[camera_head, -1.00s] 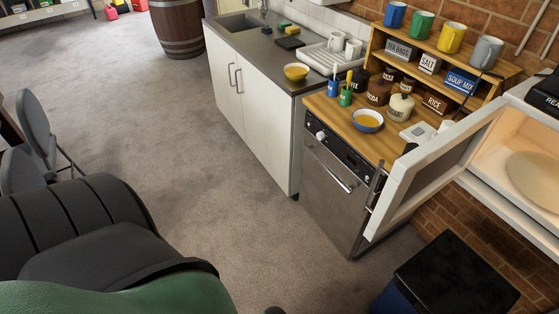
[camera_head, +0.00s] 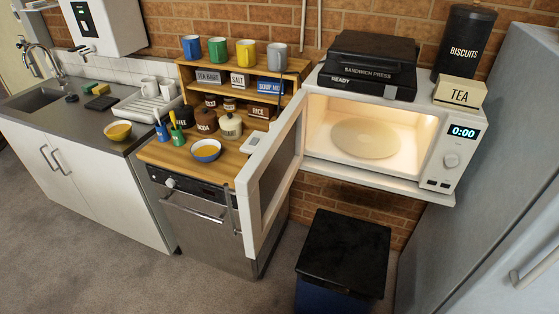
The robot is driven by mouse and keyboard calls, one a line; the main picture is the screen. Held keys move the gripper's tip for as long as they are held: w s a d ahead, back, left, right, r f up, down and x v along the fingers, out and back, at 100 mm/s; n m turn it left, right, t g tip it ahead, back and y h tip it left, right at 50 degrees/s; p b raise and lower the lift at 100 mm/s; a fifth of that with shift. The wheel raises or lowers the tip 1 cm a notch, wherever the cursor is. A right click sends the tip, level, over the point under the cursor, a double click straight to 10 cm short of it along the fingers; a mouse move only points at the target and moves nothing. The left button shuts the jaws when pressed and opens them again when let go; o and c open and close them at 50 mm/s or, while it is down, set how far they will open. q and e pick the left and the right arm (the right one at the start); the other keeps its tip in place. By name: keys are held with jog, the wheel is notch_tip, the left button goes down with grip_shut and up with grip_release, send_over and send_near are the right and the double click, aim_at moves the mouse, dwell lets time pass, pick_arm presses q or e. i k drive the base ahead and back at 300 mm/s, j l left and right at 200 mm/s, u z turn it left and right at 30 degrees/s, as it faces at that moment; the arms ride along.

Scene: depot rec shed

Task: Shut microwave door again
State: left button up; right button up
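The white microwave (camera_head: 430,150) sits on a wall shelf at the right, with its inside lit and a round glass plate (camera_head: 364,138) on its floor. Its display reads 0:00. The microwave door (camera_head: 270,172) stands wide open, hinged at the left side and swung out toward me over the front of the wooden counter. Neither of my grippers shows in the head view.
A black sandwich press (camera_head: 368,64), a BISCUITS tin (camera_head: 465,45) and a TEA box (camera_head: 459,91) stand on the microwave. Below is a black-lidded bin (camera_head: 343,250). A grey fridge (camera_head: 500,190) stands close at the right. A blue bowl (camera_head: 206,150) sits left of the door.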

aim_at(262, 186)
jog(key=i+j+z, duration=0.1)
jog(key=j+z, duration=0.6)
jog(key=z, duration=0.2)
jog(key=j+z, duration=0.15)
jog(key=j, duration=1.4)
